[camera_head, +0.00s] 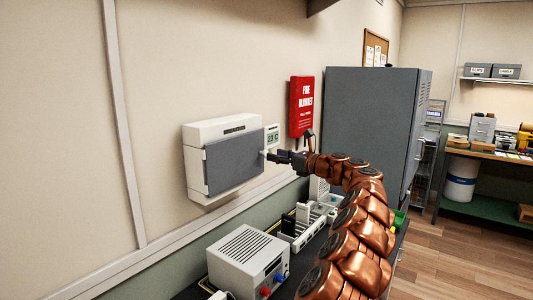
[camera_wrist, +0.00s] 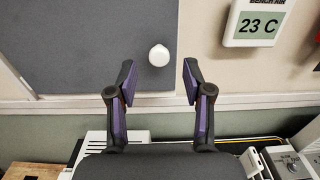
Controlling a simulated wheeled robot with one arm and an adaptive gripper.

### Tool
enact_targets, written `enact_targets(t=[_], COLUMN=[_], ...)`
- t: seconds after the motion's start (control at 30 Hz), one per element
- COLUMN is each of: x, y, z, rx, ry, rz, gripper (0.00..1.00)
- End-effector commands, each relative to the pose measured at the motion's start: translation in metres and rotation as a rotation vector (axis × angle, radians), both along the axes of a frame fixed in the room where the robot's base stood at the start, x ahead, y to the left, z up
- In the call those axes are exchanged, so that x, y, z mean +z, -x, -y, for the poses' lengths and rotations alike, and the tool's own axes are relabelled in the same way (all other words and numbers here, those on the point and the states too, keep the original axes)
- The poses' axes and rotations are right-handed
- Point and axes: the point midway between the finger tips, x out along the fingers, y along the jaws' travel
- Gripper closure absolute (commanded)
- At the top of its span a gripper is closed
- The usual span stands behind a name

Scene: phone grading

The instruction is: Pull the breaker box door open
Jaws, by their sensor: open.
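The breaker box (camera_head: 197,193) is a white wall box with a flat grey door (camera_head: 234,162). The door looks closed in the head view. In the wrist view the grey door (camera_wrist: 85,45) fills the upper left, and a round white knob (camera_wrist: 159,55) stands near its right edge. My gripper (camera_head: 272,156) is at the right edge of the door in the head view. In the wrist view my gripper (camera_wrist: 158,75) is open and empty, with one finger on each side of the knob's line. The knob lies just beyond the fingertips, between them in the picture. I cannot tell any contact.
A thermometer display (camera_wrist: 257,22) reading 23 C hangs right of the box. A red fire blanket case (camera_head: 301,106) and a grey cabinet (camera_head: 370,125) stand further right. Below, a bench holds a white power supply (camera_head: 247,258) and a white rack (camera_head: 305,228).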

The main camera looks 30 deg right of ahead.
Motion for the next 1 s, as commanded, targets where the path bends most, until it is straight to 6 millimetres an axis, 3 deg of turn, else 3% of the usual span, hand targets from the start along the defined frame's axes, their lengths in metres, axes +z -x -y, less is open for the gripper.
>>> enact_targets(t=[0.3,0.8,1.0], x=[-0.001,0.0,-0.001], y=[-0.033,-0.043,-0.043], z=[-0.014,-0.018,-0.018], rx=[0.004,0.005,0.005], ry=[0.001,0.0,0.0], rz=[-0.003,-0.001,-0.001], gripper=[0.49,0.49,0.69])
